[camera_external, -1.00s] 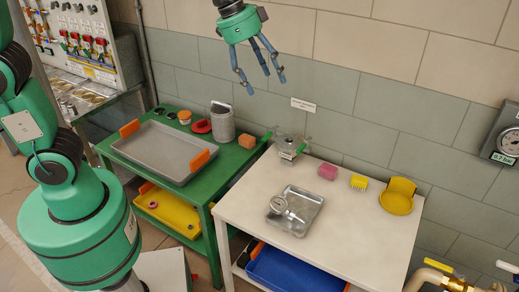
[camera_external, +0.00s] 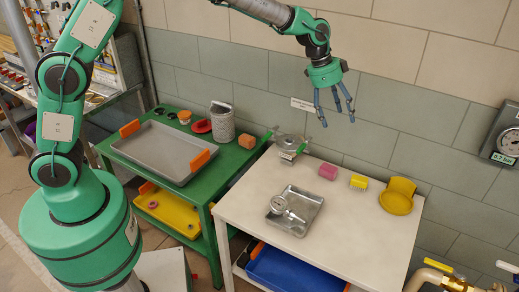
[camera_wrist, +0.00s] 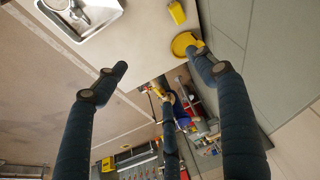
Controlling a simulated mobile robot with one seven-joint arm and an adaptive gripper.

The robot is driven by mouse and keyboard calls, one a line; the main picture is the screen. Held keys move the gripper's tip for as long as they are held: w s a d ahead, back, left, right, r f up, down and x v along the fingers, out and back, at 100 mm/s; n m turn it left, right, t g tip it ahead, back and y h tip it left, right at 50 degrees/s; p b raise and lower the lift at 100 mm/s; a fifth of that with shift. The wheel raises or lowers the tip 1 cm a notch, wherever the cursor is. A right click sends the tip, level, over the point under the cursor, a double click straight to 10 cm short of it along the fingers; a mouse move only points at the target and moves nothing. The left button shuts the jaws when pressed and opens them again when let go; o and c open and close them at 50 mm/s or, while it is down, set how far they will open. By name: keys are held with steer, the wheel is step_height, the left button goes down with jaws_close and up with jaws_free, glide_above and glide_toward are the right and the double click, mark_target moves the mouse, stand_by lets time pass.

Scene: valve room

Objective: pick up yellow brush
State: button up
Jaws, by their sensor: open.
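The yellow brush (camera_external: 359,181) is a small block with pale bristles on the white table (camera_external: 250,210), between a pink sponge (camera_external: 328,171) and a round yellow holder (camera_external: 397,197). In the wrist view the brush (camera_wrist: 177,13) shows at the top, above the yellow holder (camera_wrist: 185,44). My gripper (camera_external: 335,115) is open and empty, its three fingers spread and pointing down, in the air above the back of the table. It is above and slightly left of the brush in the external view. In the wrist view my gripper's fingers (camera_wrist: 165,85) are wide apart with nothing between them.
A metal tray with a gauge (camera_external: 297,208) lies left of the brush, and a metal valve part (camera_external: 290,145) stands behind it. A green table (camera_external: 150,150) with a grey tray is at left. The tiled wall is close behind; a wall gauge (camera_external: 508,142) and pipes are at right.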

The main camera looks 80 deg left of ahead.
steer(key=w+a+f, duration=0.2)
steer(key=w+f, duration=0.5)
steer(key=f, duration=0.4)
steer(key=m, duration=0.2)
glide_toward(359, 180)
step_height(359, 180, up, 3)
steer(key=a, duration=0.1)
steer(key=shift+s+a+f+h+b, duration=0.1)
steer(key=shift+s+a+h+b, duration=0.1)
steer(key=shift+s+h+b, duration=0.15)
steer(key=shift+f, duration=0.1)
steer(key=shift+b+x, duration=0.5)
steer(key=shift+x, duration=3.7)
steer(key=shift+s+f, duration=0.1)
steer(key=shift+b+x, duration=0.6)
steer(key=shift+x, duration=1.9)
